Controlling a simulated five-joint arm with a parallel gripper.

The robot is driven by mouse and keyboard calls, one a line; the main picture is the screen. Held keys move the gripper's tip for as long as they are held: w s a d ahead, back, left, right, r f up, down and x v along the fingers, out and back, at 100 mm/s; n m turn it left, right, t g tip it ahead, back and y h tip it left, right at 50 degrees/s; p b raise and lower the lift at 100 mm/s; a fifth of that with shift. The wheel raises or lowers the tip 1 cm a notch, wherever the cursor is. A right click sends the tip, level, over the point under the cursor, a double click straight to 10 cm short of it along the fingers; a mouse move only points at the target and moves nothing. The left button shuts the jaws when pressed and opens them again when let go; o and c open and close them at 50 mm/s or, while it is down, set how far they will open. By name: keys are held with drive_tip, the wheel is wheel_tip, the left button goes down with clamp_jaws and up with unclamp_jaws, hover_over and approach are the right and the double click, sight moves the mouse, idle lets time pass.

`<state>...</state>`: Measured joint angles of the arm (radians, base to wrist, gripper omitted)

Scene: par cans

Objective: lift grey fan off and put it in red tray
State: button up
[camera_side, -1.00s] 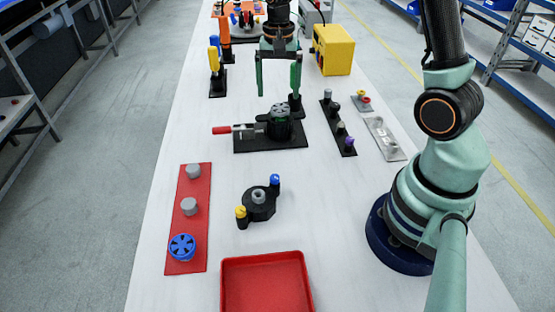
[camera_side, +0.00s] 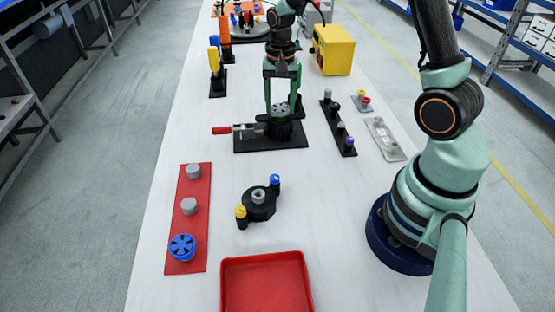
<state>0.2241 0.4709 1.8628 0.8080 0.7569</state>
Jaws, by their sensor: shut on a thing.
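The grey fan (camera_side: 281,108) sits at the top of a dark fixture on a black base plate (camera_side: 272,144), in the upper middle of the view. My gripper (camera_side: 281,110) reaches down over the fixture with one green finger on each side of the fan, shut on it. The fingers partly hide the fan's sides, and I cannot tell whether it is clear of its seat. The red tray (camera_side: 266,261) is empty at the bottom middle, nearer the camera, well apart from the gripper.
A red-handled clamp (camera_side: 222,131) sticks out left of the fixture. A black holder (camera_side: 258,204) with blue and yellow knobs stands between fixture and tray. A red board (camera_side: 188,222) with a blue fan (camera_side: 182,247) lies left. A yellow box (camera_side: 333,50) stands behind right.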

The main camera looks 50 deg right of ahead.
drive_tip(key=shift+r, duration=0.1)
wheel_tip(320, 180, up, 23)
idle(0.9)
drive_tip(key=s+a+f, duration=0.1)
drive_tip(key=a+f, duration=0.1)
drive_tip(key=a, duration=1)
hover_over(264, 285)
wheel_tip(264, 285, down, 8)
wheel_tip(264, 285, down, 20)
drive_tip(key=shift+f, duration=0.15)
